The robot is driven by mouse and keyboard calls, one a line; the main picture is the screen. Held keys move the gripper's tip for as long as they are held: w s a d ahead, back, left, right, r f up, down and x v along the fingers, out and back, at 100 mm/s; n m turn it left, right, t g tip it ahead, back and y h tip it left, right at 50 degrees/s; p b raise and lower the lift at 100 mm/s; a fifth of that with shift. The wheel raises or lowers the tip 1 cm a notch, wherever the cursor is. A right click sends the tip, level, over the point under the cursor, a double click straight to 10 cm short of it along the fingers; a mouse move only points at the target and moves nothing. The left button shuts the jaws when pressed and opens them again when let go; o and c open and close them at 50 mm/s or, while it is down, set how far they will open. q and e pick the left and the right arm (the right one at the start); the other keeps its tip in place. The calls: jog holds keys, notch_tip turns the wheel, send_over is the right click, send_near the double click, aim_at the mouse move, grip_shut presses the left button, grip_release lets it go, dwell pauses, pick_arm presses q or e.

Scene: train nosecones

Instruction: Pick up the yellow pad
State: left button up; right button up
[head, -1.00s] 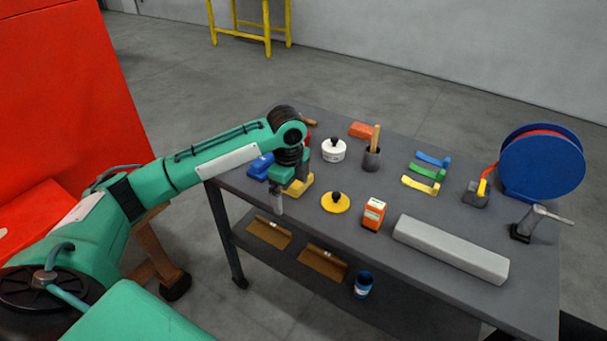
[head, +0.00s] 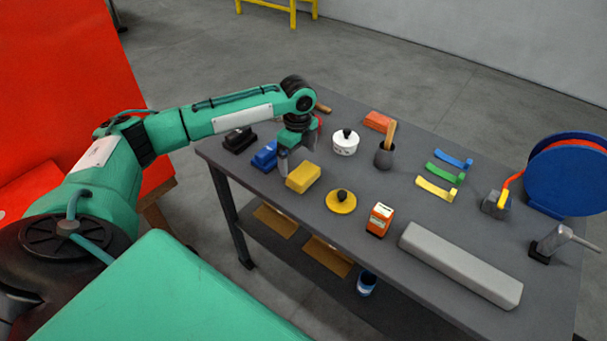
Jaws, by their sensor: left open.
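A yellow block-shaped pad (head: 303,177) lies near the front left of the grey table (head: 330,228). My left gripper (head: 297,157) is open and points down just behind the yellow block, with a finger at its left; I cannot tell whether it touches. A flat yellow disc with a black knob (head: 341,203) lies to the right of the block. My right gripper is not in view.
A blue block (head: 264,156) and a black block (head: 239,140) lie left of the gripper. A white knobbed pot (head: 345,146), a cup with a wooden handle (head: 384,157) and an orange box (head: 379,220) stand to the right. A long grey bar (head: 460,265) lies at the front.

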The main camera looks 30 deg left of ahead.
aim_at(299, 169)
pick_arm(q)
jog(key=shift+s+d+f+p, duration=0.15)
jog(key=shift+f+p, duration=0.35)
jog(key=shift+f, duration=0.35)
notch_tip(299, 169, down, 3)
jog(key=shift+r+p, duration=0.15)
jog(key=shift+p, duration=0.15)
jog(key=shift+f, duration=0.4)
jog(key=c, duration=0.9)
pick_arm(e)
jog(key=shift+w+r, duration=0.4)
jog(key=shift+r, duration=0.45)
pick_arm(q)
jog(key=shift+r, duration=0.55)
notch_tip(299, 169, up, 19)
jog(key=b, duration=0.3)
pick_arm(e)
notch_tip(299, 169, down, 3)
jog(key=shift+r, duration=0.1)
